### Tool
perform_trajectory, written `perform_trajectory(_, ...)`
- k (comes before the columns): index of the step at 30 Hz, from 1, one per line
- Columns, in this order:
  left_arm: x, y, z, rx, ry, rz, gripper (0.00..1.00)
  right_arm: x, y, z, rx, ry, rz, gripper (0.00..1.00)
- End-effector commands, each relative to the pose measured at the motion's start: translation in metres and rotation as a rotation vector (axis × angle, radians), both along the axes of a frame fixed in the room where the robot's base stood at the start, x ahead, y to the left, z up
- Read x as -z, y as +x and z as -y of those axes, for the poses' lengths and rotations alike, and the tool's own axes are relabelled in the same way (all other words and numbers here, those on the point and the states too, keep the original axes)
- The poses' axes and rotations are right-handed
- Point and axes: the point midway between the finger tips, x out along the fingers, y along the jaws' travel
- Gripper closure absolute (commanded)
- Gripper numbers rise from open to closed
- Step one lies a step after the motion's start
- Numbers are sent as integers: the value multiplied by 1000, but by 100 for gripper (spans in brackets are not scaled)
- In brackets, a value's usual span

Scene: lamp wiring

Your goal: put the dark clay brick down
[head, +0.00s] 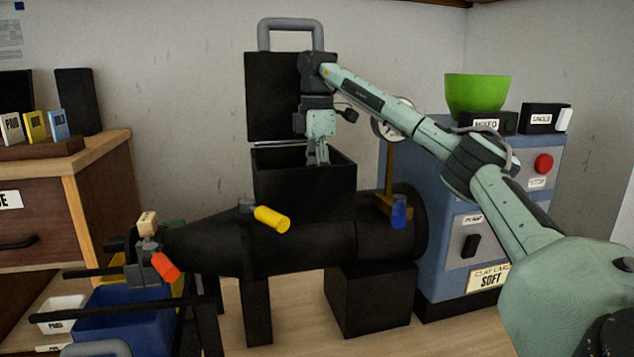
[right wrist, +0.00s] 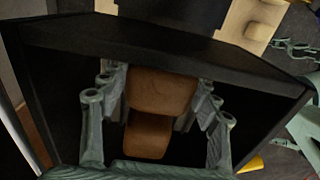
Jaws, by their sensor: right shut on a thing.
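My right gripper (head: 318,156) points down into the open black box (head: 285,190) on top of the black machine. In the right wrist view my right gripper (right wrist: 160,84) has its fingers on both sides of a brown clay brick (right wrist: 162,92) and is shut on it. A second brown block-like shape (right wrist: 148,136) shows below the brick in that view. I cannot tell whether it is a separate brick. The brick is hidden by the box walls in the head view. My left gripper is not in view.
The box's lid (head: 275,95) stands open behind my right gripper. A yellow handle (head: 272,219), a red handle (head: 165,267) and a blue handle (head: 399,215) are on the machine. A blue cabinet (head: 440,190) with a green bowl (head: 476,93) stands to the right.

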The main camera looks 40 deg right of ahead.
Motion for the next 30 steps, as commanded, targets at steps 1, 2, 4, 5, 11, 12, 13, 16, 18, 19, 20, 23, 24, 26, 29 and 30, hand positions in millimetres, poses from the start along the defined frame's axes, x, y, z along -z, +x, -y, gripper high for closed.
perform_trajectory(1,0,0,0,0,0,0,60,0,0,0,0,0,1,88)
perform_trajectory(2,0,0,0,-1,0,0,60,1,0,0,0,0,1,88)
perform_trajectory(4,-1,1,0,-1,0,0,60,2,0,0,0,0,0,32)
perform_trajectory(5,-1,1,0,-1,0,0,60,2,0,0,0,0,0,29)
perform_trajectory(11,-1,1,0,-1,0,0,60,2,0,0,0,0,0,18)
perform_trajectory(12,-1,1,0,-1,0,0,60,2,0,0,0,0,0,18)
perform_trajectory(13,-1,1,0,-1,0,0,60,2,0,0,0,0,0,18)
perform_trajectory(16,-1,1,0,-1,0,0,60,1,0,0,0,0,0,18)
perform_trajectory(18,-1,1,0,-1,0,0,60,-1,0,0,0,0,1,18)
perform_trajectory(19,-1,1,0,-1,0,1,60,-2,0,0,0,0,1,18)
perform_trajectory(20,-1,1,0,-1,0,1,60,-4,0,0,0,0,0,18)
perform_trajectory(23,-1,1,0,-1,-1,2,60,-14,1,0,-1,-1,3,18)
perform_trajectory(24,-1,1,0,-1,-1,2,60,-19,1,0,-1,-1,3,18)
perform_trajectory(26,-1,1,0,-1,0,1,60,-28,1,0,1,-2,5,18)
perform_trajectory(29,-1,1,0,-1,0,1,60,-42,1,0,1,-2,4,18)
perform_trajectory(30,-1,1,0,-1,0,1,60,-47,1,0,1,-1,4,18)
